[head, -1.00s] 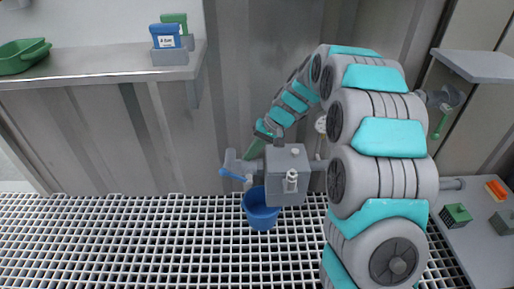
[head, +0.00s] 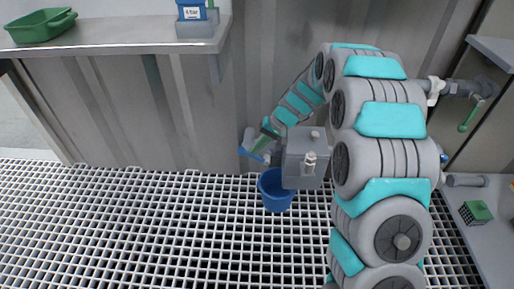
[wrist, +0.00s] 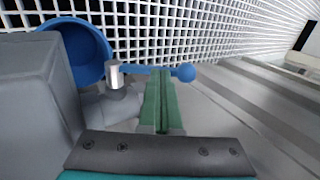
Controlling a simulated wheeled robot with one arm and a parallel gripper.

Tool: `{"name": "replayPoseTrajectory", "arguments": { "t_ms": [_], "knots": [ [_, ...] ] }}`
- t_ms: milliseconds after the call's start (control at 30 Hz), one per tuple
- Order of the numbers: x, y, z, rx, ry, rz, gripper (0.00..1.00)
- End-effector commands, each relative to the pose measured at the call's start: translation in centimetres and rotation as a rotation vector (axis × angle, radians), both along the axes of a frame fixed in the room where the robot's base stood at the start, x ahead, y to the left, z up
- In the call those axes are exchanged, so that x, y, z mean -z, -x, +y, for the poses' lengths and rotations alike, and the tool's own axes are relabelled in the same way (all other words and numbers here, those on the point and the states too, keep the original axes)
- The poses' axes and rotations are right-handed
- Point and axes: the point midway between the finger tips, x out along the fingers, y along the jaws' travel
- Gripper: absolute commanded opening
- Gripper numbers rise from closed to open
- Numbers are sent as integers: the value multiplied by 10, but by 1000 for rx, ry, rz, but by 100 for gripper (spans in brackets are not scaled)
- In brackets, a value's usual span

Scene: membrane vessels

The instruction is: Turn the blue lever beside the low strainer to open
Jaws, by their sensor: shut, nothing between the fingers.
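The blue lever (head: 247,154) is on a grey valve beside the low grey box-shaped strainer (head: 306,158). In the wrist view the lever, with its ball end (wrist: 186,73), runs rightward from a metal pivot. My gripper (head: 261,147) is at the lever, left of the strainer. In the wrist view its green fingers (wrist: 163,74) are shut together with nothing between them. Their tips overlap the lever between pivot and ball; I cannot tell whether they touch it. The strainer (wrist: 35,105) also fills the left of the wrist view. The fingers hide part of the lever.
A blue bucket (head: 275,193) stands on the white grating (head: 130,230) below the strainer. A corrugated grey wall (head: 150,110) is close behind. A shelf (head: 110,38) with a green tray (head: 40,26) juts out upper left. A green lever (head: 471,115) is at right.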

Motion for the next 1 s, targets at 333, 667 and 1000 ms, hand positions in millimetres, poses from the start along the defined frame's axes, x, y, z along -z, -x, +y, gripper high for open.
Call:
{"name": "replayPoseTrajectory", "arguments": {
  "t_ms": [333, 667, 1000],
  "knots": [
    [-1, 0, 9, -4, 127, 2, 0],
    [12, 1, 20, -5, 321, 13, 0],
    [22, -1, 26, -1, 346, 11, 0]
  ]
}}
